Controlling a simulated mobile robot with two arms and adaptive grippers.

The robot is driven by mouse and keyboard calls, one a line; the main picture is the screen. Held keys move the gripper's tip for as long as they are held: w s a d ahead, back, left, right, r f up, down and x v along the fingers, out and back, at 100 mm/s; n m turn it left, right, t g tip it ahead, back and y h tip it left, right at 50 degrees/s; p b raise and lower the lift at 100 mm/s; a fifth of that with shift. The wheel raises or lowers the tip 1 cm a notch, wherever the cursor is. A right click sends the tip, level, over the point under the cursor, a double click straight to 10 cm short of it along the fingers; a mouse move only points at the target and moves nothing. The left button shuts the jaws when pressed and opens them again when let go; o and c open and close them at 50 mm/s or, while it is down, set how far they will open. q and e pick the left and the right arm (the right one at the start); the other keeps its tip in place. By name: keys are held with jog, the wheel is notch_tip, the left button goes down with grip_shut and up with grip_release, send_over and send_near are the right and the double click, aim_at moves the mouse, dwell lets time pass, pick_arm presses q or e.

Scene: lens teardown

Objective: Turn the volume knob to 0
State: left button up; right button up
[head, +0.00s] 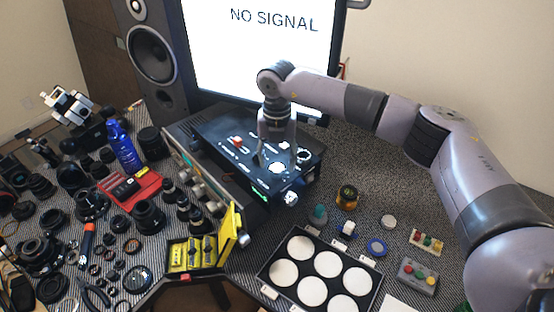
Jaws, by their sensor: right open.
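A black box-shaped device (232,134) stands below the monitor, with switches, a red part and round white dials on its top. A silver knob (291,198) sticks out at its front right corner. I cannot read which control is the volume knob or its setting. My right gripper (277,161) points down over the right part of the device's top, its open fingers on either side of a white round dial (277,168). Whether they touch the dial or the top is too small to tell. My left gripper is not in view.
A monitor (262,50) reading "NO SIGNAL" and a speaker (153,55) stand behind. Lenses and tools crowd the left, with a blue bottle (124,146) and yellow case (194,254). A black tray (264,270) of white discs lies in front. Bare mat shows right of the device.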

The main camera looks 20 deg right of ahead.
jog(key=shift+f, duration=1.15)
jog(key=shift+c, duration=0.5)
jog(key=c, duration=1)
jog(key=shift+c, duration=0.2)
